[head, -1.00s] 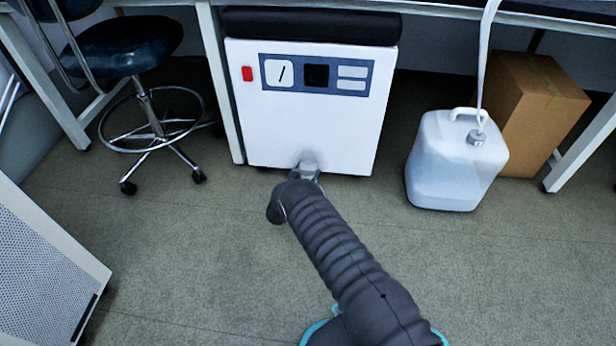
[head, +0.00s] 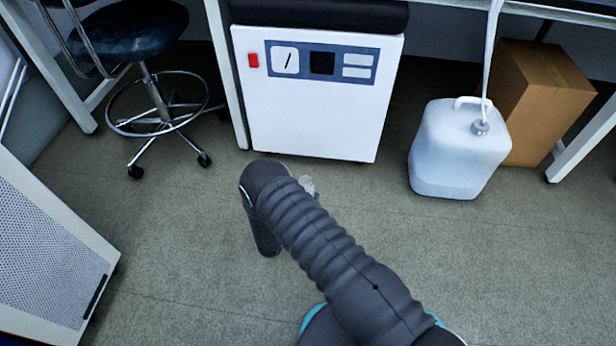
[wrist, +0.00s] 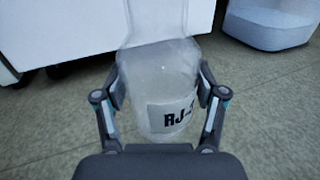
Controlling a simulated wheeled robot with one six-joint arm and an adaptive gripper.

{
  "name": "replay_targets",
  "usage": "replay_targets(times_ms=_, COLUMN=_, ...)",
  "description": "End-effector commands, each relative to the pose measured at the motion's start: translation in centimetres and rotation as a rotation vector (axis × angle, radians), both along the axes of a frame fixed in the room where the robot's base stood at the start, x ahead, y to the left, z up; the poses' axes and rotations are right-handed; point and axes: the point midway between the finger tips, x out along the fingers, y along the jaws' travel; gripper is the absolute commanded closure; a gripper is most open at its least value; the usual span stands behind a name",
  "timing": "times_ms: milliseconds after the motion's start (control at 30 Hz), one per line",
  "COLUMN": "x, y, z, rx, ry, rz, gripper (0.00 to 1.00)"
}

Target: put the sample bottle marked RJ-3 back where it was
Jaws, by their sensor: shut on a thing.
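The sample bottle (wrist: 160,77) is clear and pale, with a white label whose visible part reads "RJ-" and a partly hidden character. It fills the middle of the wrist view. My gripper (wrist: 162,88) is shut on the bottle, with one finger on each side of it. The bottle is held over the floor, in front of the white cabinet. In the head view only a small pale bit of the bottle (head: 307,185) shows behind my arm. The fingers are hidden there.
A white cabinet (head: 315,120) with a control panel stands ahead under a bench. A white jug (head: 455,155) with a tube and a cardboard box (head: 540,100) are to the right. A stool (head: 155,115) is at left, and a perforated white unit (head: 50,270) at lower left. Floor between is clear.

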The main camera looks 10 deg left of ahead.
Motion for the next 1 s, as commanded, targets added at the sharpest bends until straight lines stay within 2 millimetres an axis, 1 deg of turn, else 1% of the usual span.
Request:
replay_targets(times_ms=100, x=-0.6, y=0.1, z=0.1, rx=0.001, ry=-0.002, rz=0.001, gripper=0.72)
replay_targets(times_ms=267, x=-0.9, y=0.2, z=0.2, rx=0.000, ry=0.000, rz=0.017, gripper=0.72)
replay_targets(times_ms=333, x=-1.9, y=-0.4, z=-0.2, rx=-0.003, ry=0.003, rz=0.046, gripper=0.72)
replay_targets(times_ms=367, x=-2.2, y=-0.6, z=0.0, rx=-0.004, ry=0.002, rz=0.059, gripper=0.72)
replay_targets(times_ms=433, x=-2.8, y=-1.2, z=1.1, rx=-0.002, ry=0.001, rz=0.088, gripper=0.72)
replay_targets(times_ms=467, x=-2.9, y=-1.7, z=1.9, rx=-0.001, ry=0.000, rz=0.097, gripper=0.72)
replay_targets(times_ms=567, x=-3.0, y=-4.2, z=5.2, rx=0.000, ry=-0.001, rz=0.110, gripper=0.72)
replay_targets(times_ms=700, x=-2.9, y=-8.4, z=10.6, rx=0.001, ry=-0.003, rz=0.103, gripper=0.72)
replay_targets(times_ms=767, x=-2.9, y=-10.3, z=12.9, rx=0.002, ry=-0.002, rz=0.093, gripper=0.72)
replay_targets(times_ms=800, x=-2.9, y=-11.6, z=14.4, rx=0.002, ry=-0.003, rz=0.083, gripper=0.72)
replay_targets(times_ms=867, x=-3.0, y=-13.6, z=16.7, rx=0.003, ry=-0.003, rz=0.067, gripper=0.72)
replay_targets(times_ms=900, x=-3.1, y=-14.8, z=18.1, rx=0.003, ry=-0.003, rz=0.054, gripper=0.72)
replay_targets(times_ms=1000, x=-3.2, y=-17.8, z=21.3, rx=0.003, ry=-0.004, rz=0.016, gripper=0.72)
